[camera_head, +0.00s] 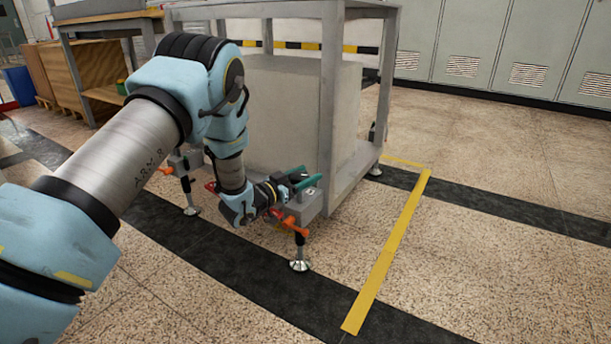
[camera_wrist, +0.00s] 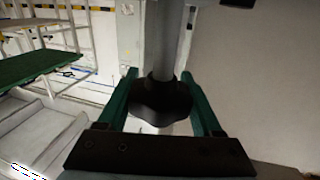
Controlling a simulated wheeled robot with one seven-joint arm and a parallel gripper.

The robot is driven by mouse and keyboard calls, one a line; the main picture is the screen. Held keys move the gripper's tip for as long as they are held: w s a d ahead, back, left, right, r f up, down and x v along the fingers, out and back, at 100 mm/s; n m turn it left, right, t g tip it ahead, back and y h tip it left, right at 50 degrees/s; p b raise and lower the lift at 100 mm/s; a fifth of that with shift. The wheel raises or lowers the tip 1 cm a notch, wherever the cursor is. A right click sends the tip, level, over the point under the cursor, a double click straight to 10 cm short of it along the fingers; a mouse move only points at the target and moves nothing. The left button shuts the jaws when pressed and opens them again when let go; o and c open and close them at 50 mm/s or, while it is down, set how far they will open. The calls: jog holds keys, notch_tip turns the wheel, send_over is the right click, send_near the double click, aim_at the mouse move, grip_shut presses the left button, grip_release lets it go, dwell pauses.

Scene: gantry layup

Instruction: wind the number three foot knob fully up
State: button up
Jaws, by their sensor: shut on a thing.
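A black lobed knob (camera_wrist: 160,101) sits on an upright grey stem (camera_wrist: 165,40) in the wrist view. My gripper (camera_wrist: 159,78) has its green fingers on either side of the knob and is shut on it. In the head view my gripper (camera_head: 302,179) is at the grey bracket (camera_head: 307,207) on the frame's near corner. The knob cannot be made out there. Below the bracket are an orange lever (camera_head: 290,222) and a foot with a round metal pad (camera_head: 300,265), which appears to be on the floor. No number can be read.
A grey frame (camera_head: 331,90) stands over a large pale block (camera_head: 282,110). Another foot (camera_head: 190,210) stands to the left, behind my arm. A yellow floor strip (camera_head: 388,255) lies to the right, with open floor beyond. Wooden crates (camera_head: 90,68) stand at the back left.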

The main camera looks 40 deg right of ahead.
jog(key=shift+n+t, duration=0.4)
jog(key=n+t, duration=0.1)
jog(key=t, duration=0.1)
jog(key=n+t+y+p, duration=0.1)
jog(key=n+t, duration=0.1)
jog(key=w+n+t+y+p, duration=0.1)
jog(key=t, duration=0.2)
jog(key=shift+a+n, duration=0.15)
jog(key=shift+n, duration=0.15)
jog(key=n+t+y, duration=0.1)
jog(key=t, duration=0.1)
jog(key=n+t+y+p, duration=0.1)
jog(key=n+t+y, duration=0.3)
jog(key=shift+w+a, duration=0.35)
jog(key=shift+w, duration=0.05)
jog(key=shift+n+t+y, duration=0.3)
jog(key=shift+t+y, duration=0.1)
jog(key=shift+y, duration=0.1)
jog(key=o, duration=1.4)
jog(key=shift+c, duration=0.2)
jog(key=shift+p, duration=0.3)
jog(key=p+v, duration=0.3)
jog(key=v, duration=0.7)
jog(key=shift+s+a+p, duration=0.3)
jog(key=shift+a, duration=0.05)
